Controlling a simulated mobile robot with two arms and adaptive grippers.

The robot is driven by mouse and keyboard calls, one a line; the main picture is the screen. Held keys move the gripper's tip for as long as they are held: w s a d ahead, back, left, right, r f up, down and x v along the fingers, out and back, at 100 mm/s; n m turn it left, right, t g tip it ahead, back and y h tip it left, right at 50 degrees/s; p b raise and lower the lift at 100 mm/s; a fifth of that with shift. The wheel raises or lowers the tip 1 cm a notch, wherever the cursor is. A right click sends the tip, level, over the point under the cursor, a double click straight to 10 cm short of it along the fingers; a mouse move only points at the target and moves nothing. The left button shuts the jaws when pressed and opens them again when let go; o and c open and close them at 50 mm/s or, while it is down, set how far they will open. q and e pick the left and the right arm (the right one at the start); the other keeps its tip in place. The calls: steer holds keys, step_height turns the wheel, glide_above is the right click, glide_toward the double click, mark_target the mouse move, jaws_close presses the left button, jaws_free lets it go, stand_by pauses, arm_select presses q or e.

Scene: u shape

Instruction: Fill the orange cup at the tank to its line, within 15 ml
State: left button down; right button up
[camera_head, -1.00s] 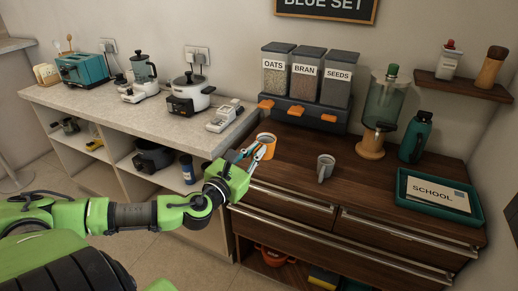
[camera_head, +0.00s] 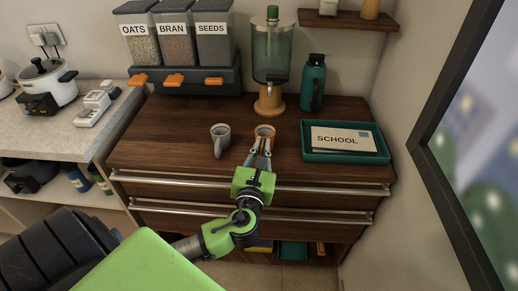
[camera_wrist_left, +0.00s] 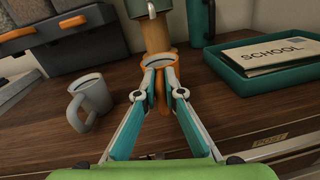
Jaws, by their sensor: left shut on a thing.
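The orange cup (camera_head: 265,130) is held upright in front of the tank. In the left wrist view the cup (camera_wrist_left: 159,60) shows a pale inside; its water level and line cannot be made out. My left gripper (camera_head: 262,143) is shut on the cup's near side, around its handle, as the wrist view shows (camera_wrist_left: 160,82). The tank (camera_head: 270,55) is a clear greenish vessel with a green knob and dark tap (camera_head: 268,81) on a round wooden stand (camera_head: 270,103). The cup is nearer to me than the tap. My right gripper is not in view.
A grey mug (camera_head: 220,141) stands left of the cup. A teal bottle (camera_head: 312,85) stands right of the tank, and a teal tray (camera_head: 379,155) with a SCHOOL card lies farther right. Labelled canisters (camera_head: 176,42) stand behind left on a dark box. The wooden top between is bare.

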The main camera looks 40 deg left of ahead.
mark_target(266, 127)
arm_select(q)
steer(key=shift+w+d, duration=0.15)
steer(key=shift+w, duration=0.1)
steer(key=shift+w+a+r, duration=0.1)
steer(key=shift+w+a, duration=0.2)
steer(key=shift+w, duration=0.15)
steer(key=b+x, duration=0.2)
steer(key=x, duration=0.2)
steer(key=shift+w+a, duration=0.25)
steer(key=x, duration=0.3)
steer(key=shift+a+r, duration=0.15)
steer(key=shift+x, duration=0.9)
steer(key=shift+p, duration=0.3)
